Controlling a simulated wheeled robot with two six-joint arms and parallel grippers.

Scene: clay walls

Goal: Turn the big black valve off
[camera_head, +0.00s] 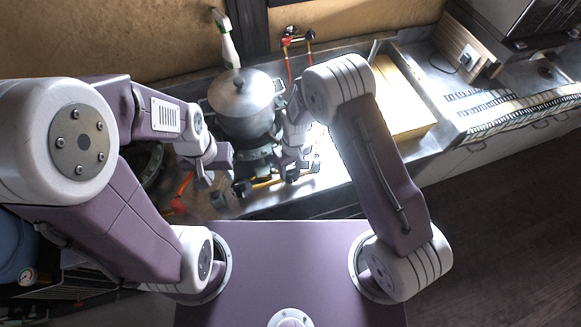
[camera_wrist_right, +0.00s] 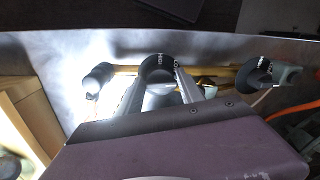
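In the right wrist view, a round black valve knob (camera_wrist_right: 158,65) with white markings and a grey grip faces me, in the middle of a yellow pipe. My right gripper (camera_wrist_right: 160,82) has its two fingers apart, one on each side of the knob's grip; I cannot tell whether they touch it. In the head view, my right gripper (camera_head: 291,160) is low at the front of the stove, beside a black knob (camera_head: 291,175). Another black knob (camera_head: 242,187) is to its left. My left gripper (camera_head: 210,170) hangs left of that knob, and its finger opening is unclear.
A lidded metal pot (camera_head: 242,95) stands on the burner behind the knobs. In the right wrist view, another black knob (camera_wrist_right: 256,76) is at the right and a smaller dark fitting (camera_wrist_right: 98,78) at the left. A yellowish board (camera_head: 400,95) lies right of the stove.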

